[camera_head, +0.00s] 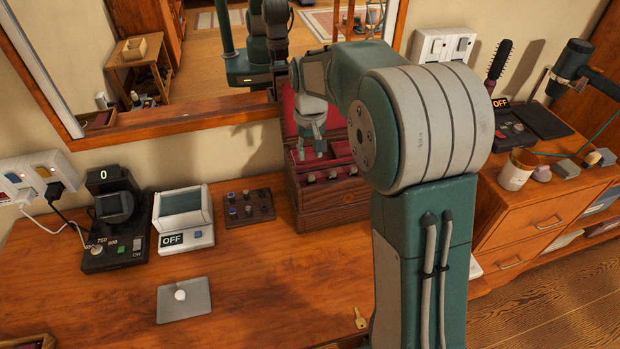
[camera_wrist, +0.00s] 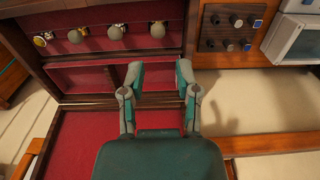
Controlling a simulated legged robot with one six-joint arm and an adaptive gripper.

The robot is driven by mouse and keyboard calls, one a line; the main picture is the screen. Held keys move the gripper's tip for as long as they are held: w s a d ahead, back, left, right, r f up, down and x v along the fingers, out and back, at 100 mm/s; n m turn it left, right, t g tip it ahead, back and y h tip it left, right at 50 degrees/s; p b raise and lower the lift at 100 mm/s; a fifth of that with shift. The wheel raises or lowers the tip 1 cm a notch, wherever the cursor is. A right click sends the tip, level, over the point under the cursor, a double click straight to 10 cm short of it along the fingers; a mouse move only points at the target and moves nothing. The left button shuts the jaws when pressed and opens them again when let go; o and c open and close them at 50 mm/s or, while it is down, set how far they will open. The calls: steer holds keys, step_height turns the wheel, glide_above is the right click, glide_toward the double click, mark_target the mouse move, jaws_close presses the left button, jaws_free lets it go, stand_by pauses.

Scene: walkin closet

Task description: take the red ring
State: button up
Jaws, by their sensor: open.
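An open wooden jewelry box (camera_head: 335,207) with a red lining stands on the dresser under the mirror. In the wrist view the box (camera_wrist: 100,59) shows a row of several small round pieces (camera_wrist: 115,30), perhaps rings, in one compartment; one at the end has a yellowish part. I cannot make out which, if any, is the red ring. My gripper (camera_head: 311,156) points down over the box. In the wrist view my gripper (camera_wrist: 160,74) is open, with nothing between its fingers, over the compartments beside that row.
A dark board with several small knob-like pieces (camera_head: 249,208) lies left of the box. A device reading OFF (camera_head: 183,219) and a black device (camera_head: 115,222) stand farther left. The mirror (camera_head: 160,70) rises close behind. A grey plate (camera_head: 184,308) lies in front.

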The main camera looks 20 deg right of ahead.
mark_target(311, 176)
step_height(311, 176, down, 8)
steer(key=shift+f, duration=0.1)
steer(key=c, duration=0.6)
